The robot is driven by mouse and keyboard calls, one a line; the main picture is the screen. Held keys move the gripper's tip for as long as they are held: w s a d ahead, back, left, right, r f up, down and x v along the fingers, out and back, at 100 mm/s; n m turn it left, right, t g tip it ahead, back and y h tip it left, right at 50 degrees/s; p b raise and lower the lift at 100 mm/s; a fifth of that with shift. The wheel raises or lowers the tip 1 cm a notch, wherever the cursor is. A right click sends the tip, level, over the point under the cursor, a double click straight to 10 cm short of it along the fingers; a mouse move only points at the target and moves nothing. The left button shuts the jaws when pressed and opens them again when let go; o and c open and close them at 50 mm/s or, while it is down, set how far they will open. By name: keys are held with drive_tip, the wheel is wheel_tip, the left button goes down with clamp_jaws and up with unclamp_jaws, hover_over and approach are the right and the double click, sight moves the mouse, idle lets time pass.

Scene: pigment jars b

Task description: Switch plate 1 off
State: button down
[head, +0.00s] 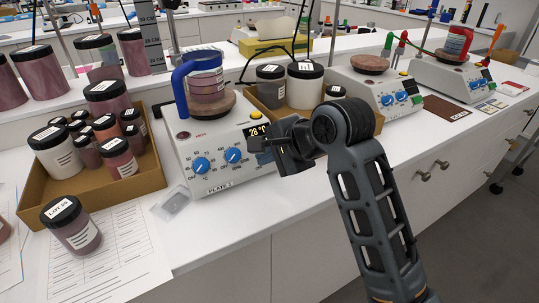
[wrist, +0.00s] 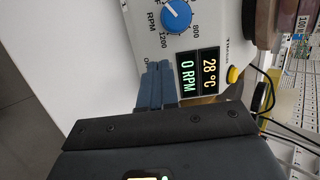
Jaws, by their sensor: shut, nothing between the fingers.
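Plate 1 (head: 218,183) is a white hotplate with its name on the front and two blue knobs, a left one (head: 201,165) and a right one (head: 233,155). Its lit display (wrist: 196,75) reads 28 °C and 0 RPM in the wrist view. A yellow button (wrist: 233,75) is beside the display; it also shows in the head view (head: 255,115). A red lamp (head: 183,135) marked HOT is at the top left. My gripper (wrist: 155,85) is shut and empty, close to the front panel by the display. In the head view it partly covers the panel's right end.
A blue-handled jug (head: 204,87) stands on plate 1's round top. A cardboard tray of jars (head: 40,203) is at the left, and another box (head: 300,116) is behind my gripper. Two more hotplates (head: 376,90) (head: 450,73) stand to the right.

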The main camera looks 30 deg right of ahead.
drive_tip(key=shift+w+f, duration=0.25)
drive_tip(key=shift+r+p, duration=0.1)
drive_tip(key=shift+p, duration=0.2)
drive_tip(key=shift+s+r+p, duration=0.4)
drive_tip(key=shift+r+p, duration=0.1)
drive_tip(key=shift+p, duration=0.2)
drive_tip(key=p+v, duration=0.3)
drive_tip(key=v, duration=0.7)
drive_tip(key=shift+s+a, duration=0.2)
